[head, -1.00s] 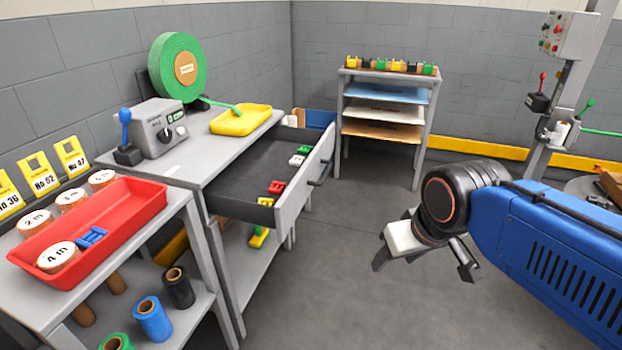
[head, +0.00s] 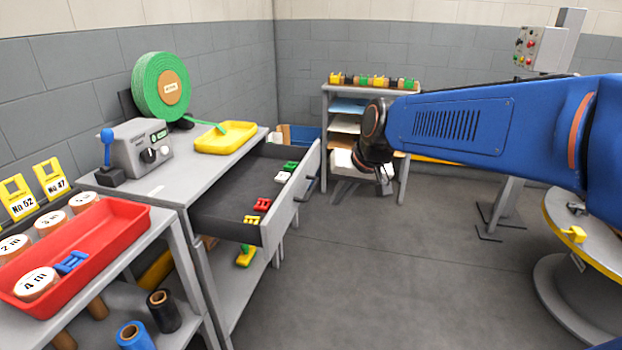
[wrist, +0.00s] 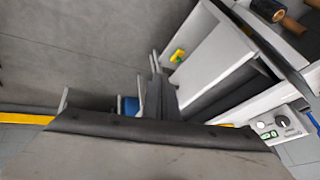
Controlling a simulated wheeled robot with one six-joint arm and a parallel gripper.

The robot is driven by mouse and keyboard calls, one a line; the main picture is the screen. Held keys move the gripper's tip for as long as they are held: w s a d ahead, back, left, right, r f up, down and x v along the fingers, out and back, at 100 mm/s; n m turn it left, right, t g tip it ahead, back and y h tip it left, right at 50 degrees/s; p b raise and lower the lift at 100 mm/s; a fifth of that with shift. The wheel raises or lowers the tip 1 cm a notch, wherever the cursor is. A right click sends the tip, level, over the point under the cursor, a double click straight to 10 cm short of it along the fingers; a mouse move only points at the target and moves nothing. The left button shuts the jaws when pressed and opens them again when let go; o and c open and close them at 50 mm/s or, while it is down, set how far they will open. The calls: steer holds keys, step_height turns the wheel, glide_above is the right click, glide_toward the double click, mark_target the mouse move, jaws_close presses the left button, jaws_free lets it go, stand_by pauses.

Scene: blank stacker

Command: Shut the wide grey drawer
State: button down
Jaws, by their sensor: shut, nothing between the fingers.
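The wide grey drawer (head: 280,215) under the grey bench stands pulled well out in the head view. Its dark inside holds red, white, green and yellow clips, and its bar handle (head: 310,187) faces right. My gripper (head: 365,178) is to the right of the drawer front, apart from it, near the far rack. It is shut and empty, partly dark and hard to make out there. In the wrist view my fingers (wrist: 156,64) point past the drawer (wrist: 212,65), which lies to their right.
The bench (head: 165,185) carries a yellow tray (head: 226,137), a grey control box and a green reel. A red tray (head: 105,245) stands nearer left. A rack (head: 326,120) stands behind my gripper. A round table (head: 560,215) is at right. The floor between is clear.

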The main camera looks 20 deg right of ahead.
steer(key=w+d+m+t, duration=0.1)
steer(key=w+d+m, duration=0.2)
steer(key=w, duration=1.6)
steer(key=shift+y, duration=0.3)
steer(key=x, duration=1)
steer(key=shift+s+a+f, duration=0.1)
steer(key=shift+s, duration=0.05)
steer(key=shift+a, duration=0.1)
glide_above(252, 184)
steer(key=shift+s+d, duration=0.25)
steer(key=shift+s, duration=0.05)
steer(key=shift+w+a, duration=0.2)
steer(key=shift+a, duration=0.1)
steer(key=shift+r, duration=0.2)
